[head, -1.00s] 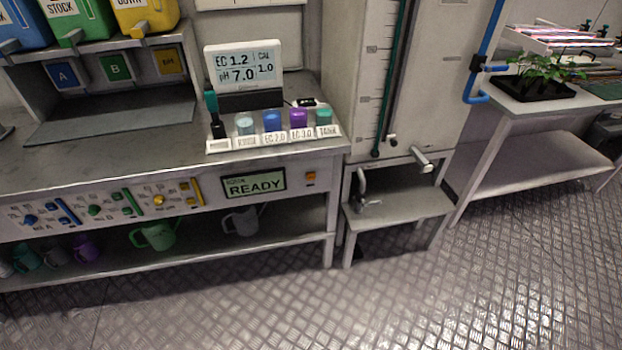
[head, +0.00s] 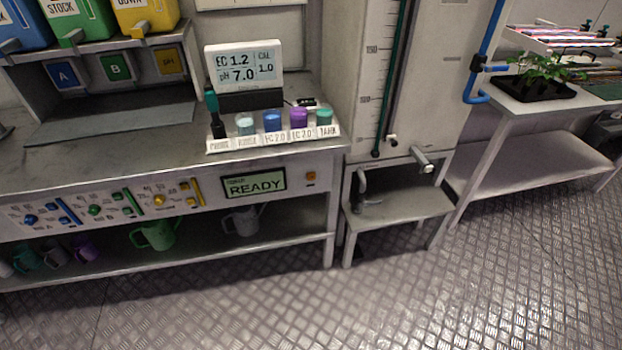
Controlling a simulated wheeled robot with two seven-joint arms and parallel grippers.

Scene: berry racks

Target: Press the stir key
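A grey control panel runs along the front of the bench (head: 60,165). It carries a lit display (head: 254,183) that reads READY. A small orange key (head: 311,176) sits just right of the display; its label is too small to read. Blue (head: 30,219), green (head: 95,210) and yellow (head: 159,199) knobs with small keys and coloured bars fill the panel's left part. I cannot tell by its label which key is the stir key. Neither of my grippers shows in the head view.
A meter (head: 243,68) reading EC 1.2, pH 7.0 stands on the bench behind a labelled rack (head: 275,140) of coloured-capped cups. Jugs, including a green one (head: 155,235), stand on the lower shelf. A low stand (head: 400,207) is to the right. The floor (head: 300,310) in front is clear.

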